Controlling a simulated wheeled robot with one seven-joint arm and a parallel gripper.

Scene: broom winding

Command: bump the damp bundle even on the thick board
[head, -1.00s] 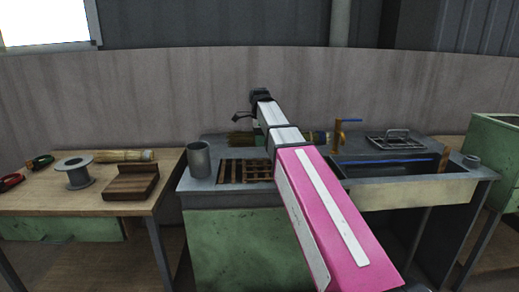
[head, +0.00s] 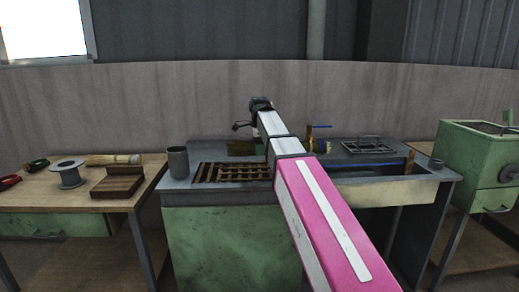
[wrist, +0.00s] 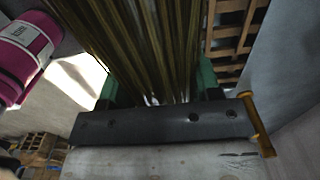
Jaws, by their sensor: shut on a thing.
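The bundle (wrist: 150,40) is a sheaf of long yellow-brown strands in the wrist view, running up out of the picture. My gripper (wrist: 155,92) is shut on it, with a green finger at each side. In the head view, the bundle (head: 240,147) shows as a short brown brush left of my arm, above the back of the sink bench. My arm hides most of my gripper there. The thick board (head: 118,181) is a dark striped wood block with a raised back, lying on the left table, well left of the bundle.
A grey spool (head: 68,173), a pale wooden handle (head: 113,159) and red and green rings lie around the board. A metal cup (head: 178,161) stands at the bench's left edge.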

